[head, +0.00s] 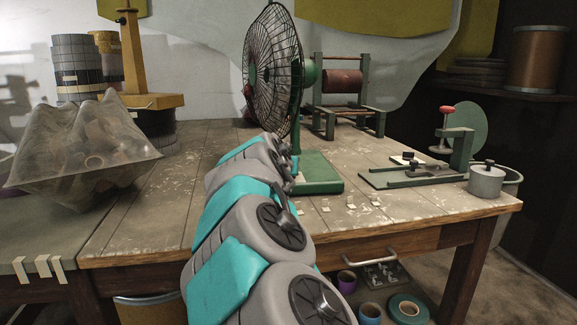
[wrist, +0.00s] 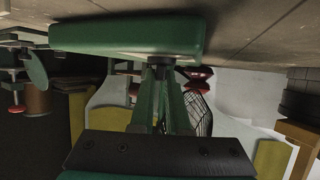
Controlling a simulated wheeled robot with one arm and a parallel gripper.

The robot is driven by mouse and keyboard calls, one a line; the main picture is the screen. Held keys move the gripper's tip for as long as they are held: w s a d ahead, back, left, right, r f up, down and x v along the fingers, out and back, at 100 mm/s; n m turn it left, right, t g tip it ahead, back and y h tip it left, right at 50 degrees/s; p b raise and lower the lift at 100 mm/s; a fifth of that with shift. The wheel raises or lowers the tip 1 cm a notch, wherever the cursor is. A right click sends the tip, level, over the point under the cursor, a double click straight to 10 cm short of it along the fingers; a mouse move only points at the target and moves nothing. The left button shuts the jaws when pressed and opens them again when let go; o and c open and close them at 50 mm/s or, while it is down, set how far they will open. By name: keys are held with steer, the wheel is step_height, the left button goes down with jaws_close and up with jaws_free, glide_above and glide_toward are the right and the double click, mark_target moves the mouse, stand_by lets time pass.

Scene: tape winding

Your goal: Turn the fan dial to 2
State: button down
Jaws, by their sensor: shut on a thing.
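The green fan (head: 272,68) with its dark wire cage stands on the table, on a flat green base (head: 320,172). In the wrist view, which is upside down, the fan base (wrist: 130,36) spans the top. My gripper (wrist: 162,76) reaches toward the fan, its fingers close together at a small dark dial (wrist: 161,61) by the base. It appears shut on this dial. The dial's number cannot be read. In the head view my own arm hides the gripper and the dial. Part of the fan cage (wrist: 198,113) shows behind the fingers.
The wooden table (head: 150,215) has free room left of the fan. A crumpled mesh piece (head: 80,150) lies at left. A red-roll winder (head: 341,82) stands behind the fan; a green-disc device (head: 466,132) and a grey pot (head: 486,181) stand at right.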

steer(key=shift+r, duration=0.15)
steer(key=c, duration=0.9)
jaws_free()
steer(key=b+v, duration=0.1)
steer(key=v, duration=0.6)
steer(key=shift+s+a, duration=0.1)
steer(key=shift+s, duration=0.3)
